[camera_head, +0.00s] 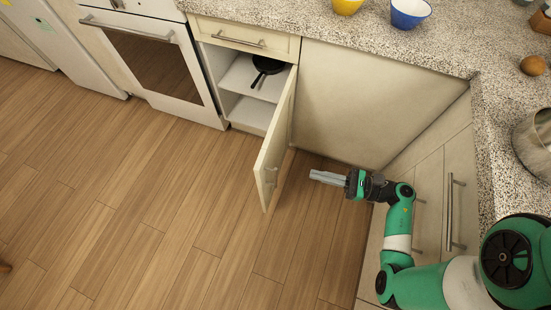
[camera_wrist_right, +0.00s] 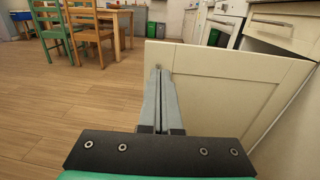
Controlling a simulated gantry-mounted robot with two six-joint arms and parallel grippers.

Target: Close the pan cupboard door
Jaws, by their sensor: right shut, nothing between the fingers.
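The pan cupboard (camera_head: 238,92) stands open under the counter, with a dark pan (camera_head: 267,67) on its upper shelf. Its cream door (camera_head: 274,142) is swung out into the room, hinged at the cupboard's right side. My right gripper (camera_head: 314,176) is shut and empty, to the right of the door's outer half and pointing left at it. In the right wrist view the shut fingers (camera_wrist_right: 159,75) point at the door panel (camera_wrist_right: 225,88), near its free edge. I cannot tell a touch there; the head view shows a gap. My left gripper is not in view.
A white oven (camera_head: 155,65) stands left of the cupboard. A plain cabinet panel (camera_head: 370,95) is right of the door. The wooden floor (camera_head: 150,190) left of the door is clear. A table and chairs (camera_wrist_right: 95,28) stand far off.

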